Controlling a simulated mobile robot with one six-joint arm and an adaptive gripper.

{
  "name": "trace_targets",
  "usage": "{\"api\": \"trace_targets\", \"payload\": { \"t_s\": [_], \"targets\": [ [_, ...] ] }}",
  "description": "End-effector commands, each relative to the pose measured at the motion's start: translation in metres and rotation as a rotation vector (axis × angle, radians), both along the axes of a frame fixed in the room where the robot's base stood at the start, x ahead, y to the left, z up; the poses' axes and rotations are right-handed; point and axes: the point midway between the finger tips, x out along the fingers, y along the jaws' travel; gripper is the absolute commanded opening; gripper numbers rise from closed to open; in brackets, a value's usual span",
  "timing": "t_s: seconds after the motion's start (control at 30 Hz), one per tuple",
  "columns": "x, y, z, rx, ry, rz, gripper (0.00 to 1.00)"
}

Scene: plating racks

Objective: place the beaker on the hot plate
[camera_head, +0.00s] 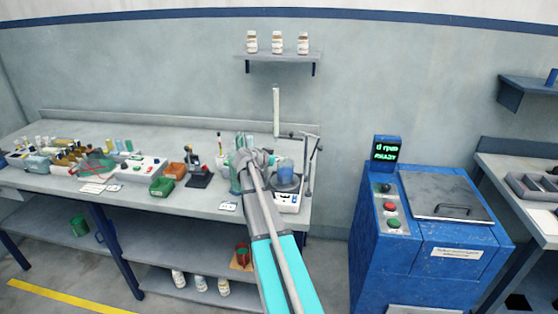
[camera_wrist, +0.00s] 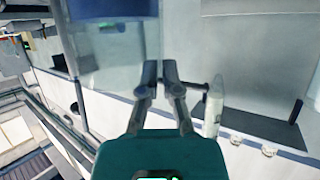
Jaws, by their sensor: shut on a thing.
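The clear beaker (camera_head: 286,168) holds blue liquid and is upright over the dark top of the hot plate (camera_head: 288,203), at the right end of the bench. Whether its base touches the plate is hard to tell. My gripper (camera_wrist: 161,70) is shut, its fingers close together at the beaker's glass wall. In the wrist view the beaker (camera_wrist: 112,50) fills the upper left, with blue at the top edge. In the head view my arm's wrist hides the fingertips.
A stand with a rod (camera_head: 309,165) rises just right of the hot plate. Glassware (camera_head: 236,178) stands close left of my arm. A green box (camera_head: 162,187), a red-brown box (camera_head: 175,170) and a dark instrument (camera_head: 198,180) are further left. A blue machine (camera_head: 430,240) stands right of the bench.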

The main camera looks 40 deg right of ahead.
Motion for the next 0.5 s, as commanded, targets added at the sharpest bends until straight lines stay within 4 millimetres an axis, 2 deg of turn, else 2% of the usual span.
{"api": "trace_targets", "payload": {
  "t_s": [0.03,0.2,0.5],
  "targets": [
    [0.0001,0.0001,-0.0005,0.000,0.000,0.000,0.11],
    [0.0002,0.0003,-0.0003,0.000,0.000,0.000,0.43],
    [0.0004,0.0006,-0.0003,0.000,0.000,0.001,0.43]
  ]
}}
